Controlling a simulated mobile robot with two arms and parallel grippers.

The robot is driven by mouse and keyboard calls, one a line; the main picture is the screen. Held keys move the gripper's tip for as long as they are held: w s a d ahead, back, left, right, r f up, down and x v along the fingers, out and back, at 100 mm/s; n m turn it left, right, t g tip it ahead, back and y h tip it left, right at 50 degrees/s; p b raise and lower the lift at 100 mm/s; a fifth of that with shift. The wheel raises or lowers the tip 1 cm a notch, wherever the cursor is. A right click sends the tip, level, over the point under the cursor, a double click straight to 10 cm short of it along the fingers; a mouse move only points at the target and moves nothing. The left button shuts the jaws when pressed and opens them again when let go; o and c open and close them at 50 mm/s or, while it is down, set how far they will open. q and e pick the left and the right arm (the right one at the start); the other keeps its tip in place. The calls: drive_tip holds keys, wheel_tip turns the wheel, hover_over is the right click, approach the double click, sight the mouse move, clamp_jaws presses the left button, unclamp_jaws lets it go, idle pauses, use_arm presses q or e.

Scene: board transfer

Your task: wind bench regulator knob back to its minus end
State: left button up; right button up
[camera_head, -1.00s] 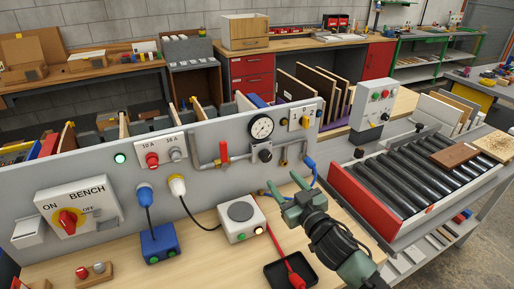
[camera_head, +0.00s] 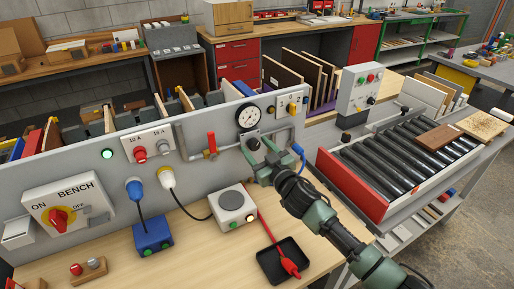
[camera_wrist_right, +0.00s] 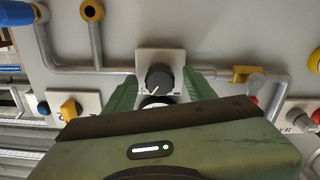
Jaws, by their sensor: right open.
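The regulator knob (camera_head: 254,143) is a round black knob on the grey bench panel, just below the round dial gauge (camera_head: 248,117). In the right wrist view the knob (camera_wrist_right: 159,77) sits on a pale square plate, with a white pointer line slanting to its lower left. My right gripper (camera_head: 262,157) is open at the panel. Its green fingers (camera_wrist_right: 160,84) stand on either side of the knob, with a visible gap at each side. The gauge is mostly hidden behind the gripper in the wrist view. My left gripper is not in view.
Pipes run along the panel beside the knob, with a red-handled valve (camera_head: 212,145) to the left. Blue and white plugs, a hotplate box (camera_head: 231,203) and a black tray (camera_head: 284,262) are nearby. A roller conveyor (camera_head: 405,155) stands to the right.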

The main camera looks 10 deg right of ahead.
clamp_jaws()
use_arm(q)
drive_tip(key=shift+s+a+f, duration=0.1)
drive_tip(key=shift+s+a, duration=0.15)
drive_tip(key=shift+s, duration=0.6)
use_arm(e)
drive_tip(key=shift+n, duration=0.3)
